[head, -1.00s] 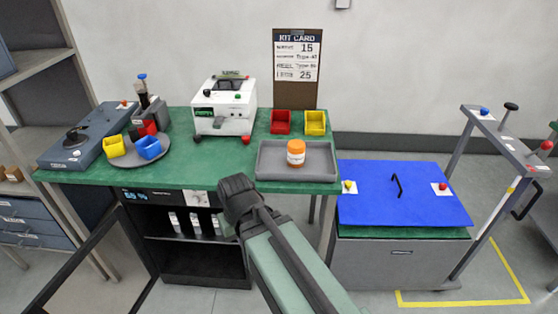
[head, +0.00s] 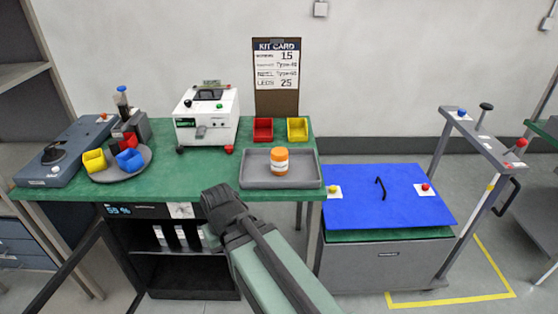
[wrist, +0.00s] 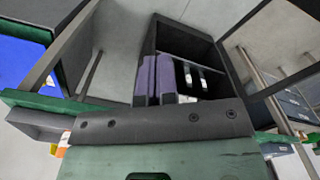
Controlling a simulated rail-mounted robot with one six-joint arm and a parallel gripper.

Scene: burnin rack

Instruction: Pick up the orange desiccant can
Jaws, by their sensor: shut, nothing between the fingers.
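The orange desiccant can (head: 279,161) has an orange lid, a white label band and an orange base. It stands upright in the grey tray (head: 250,183) at the right of the green bench. In the wrist view, a small orange and white patch at the lower left (wrist: 63,143) looks like the can, mostly hidden. My gripper (wrist: 157,60) shows in the wrist view as two purple fingers close together, shut and empty, pointing towards the open dark cabinet under the bench. In the head view my arm hides the fingers. The gripper is apart from the can.
Red (head: 263,130) and yellow (head: 297,130) bins stand behind the tray, with a white machine (head: 206,115) to their left. The dark cabinet (head: 165,284) holds several white-labelled items. A blue-topped chest (head: 390,205) stands right of the bench.

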